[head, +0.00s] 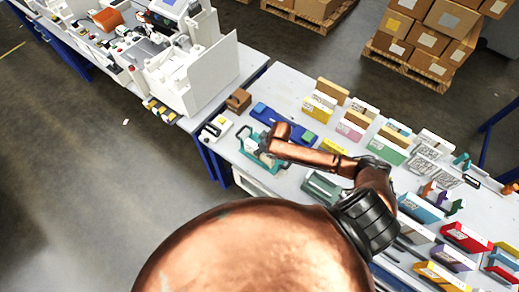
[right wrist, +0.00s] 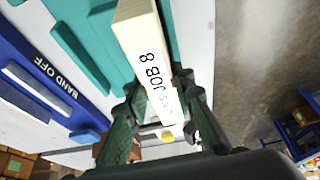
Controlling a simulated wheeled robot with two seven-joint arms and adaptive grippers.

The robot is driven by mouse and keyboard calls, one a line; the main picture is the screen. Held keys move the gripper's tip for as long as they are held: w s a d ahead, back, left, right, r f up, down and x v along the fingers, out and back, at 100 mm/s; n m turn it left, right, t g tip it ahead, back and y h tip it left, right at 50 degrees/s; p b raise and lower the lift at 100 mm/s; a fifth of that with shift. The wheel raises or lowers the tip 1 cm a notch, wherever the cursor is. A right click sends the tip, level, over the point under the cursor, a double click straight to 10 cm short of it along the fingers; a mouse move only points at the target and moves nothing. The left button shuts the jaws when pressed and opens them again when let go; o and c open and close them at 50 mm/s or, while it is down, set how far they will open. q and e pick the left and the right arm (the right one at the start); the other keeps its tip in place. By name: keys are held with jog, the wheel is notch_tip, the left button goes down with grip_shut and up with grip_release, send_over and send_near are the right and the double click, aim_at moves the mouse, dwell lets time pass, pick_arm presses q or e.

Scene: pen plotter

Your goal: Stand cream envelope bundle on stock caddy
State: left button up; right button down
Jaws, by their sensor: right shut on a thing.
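In the right wrist view, a cream envelope bundle (right wrist: 143,40) with a white band reading "JOB 8" stands edge-on between the fingers of my right gripper (right wrist: 160,88). The gripper is shut on it. The teal stock caddy (right wrist: 88,62), with raised bars, lies behind and beside the bundle; I cannot tell whether the bundle touches it. In the head view the caddy (head: 251,151) sits near the table's left end, partly hidden by my right gripper (head: 266,150). The bundle is not clearly visible there. My left gripper is not in view.
A blue tray (head: 283,122) marked "BAND OFF" in the wrist view lies just behind the caddy. A small white device (head: 215,129) and a brown box (head: 238,100) stand at the left end. Several coloured bundles in holders fill the right side. A dark green holder (head: 322,186) is nearer.

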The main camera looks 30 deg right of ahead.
jog(key=c, duration=1.7)
grip_release()
jog(key=shift+o, duration=0.2)
jog(key=v, duration=1.2)
jog(key=shift+a, duration=0.1)
